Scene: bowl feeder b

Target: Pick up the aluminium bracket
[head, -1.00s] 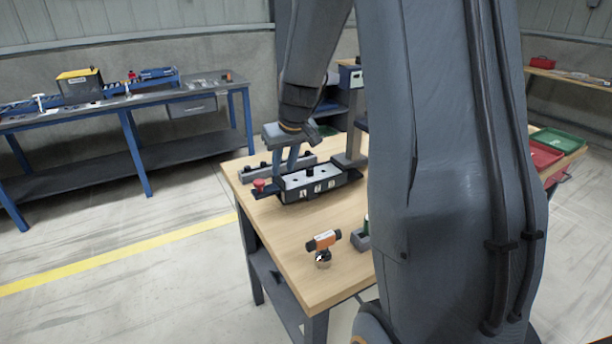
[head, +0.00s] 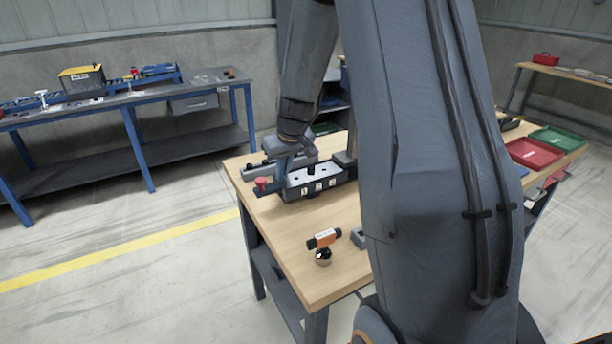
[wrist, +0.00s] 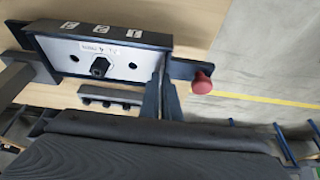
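A pale metal plate with holes and a black knob, which looks like the aluminium bracket (head: 298,178), lies in a dark labelled fixture (head: 318,193) on the wooden bench. The wrist view shows the plate (wrist: 122,65) flat inside the fixture's dark wall (wrist: 85,20). My gripper (head: 280,170) is low at the fixture's left end in the head view, near a red knob (head: 261,184). In the wrist view its fingers (wrist: 163,80) are close together at the plate's right end. I cannot tell whether they touch it, or whether they are open or shut.
A grey bar with black pegs (wrist: 110,98) lies behind the fixture. An orange and black device (head: 324,239) stands near the bench's front edge. Red (head: 535,153) and green (head: 557,139) trays are at right. My arm hides part of the bench.

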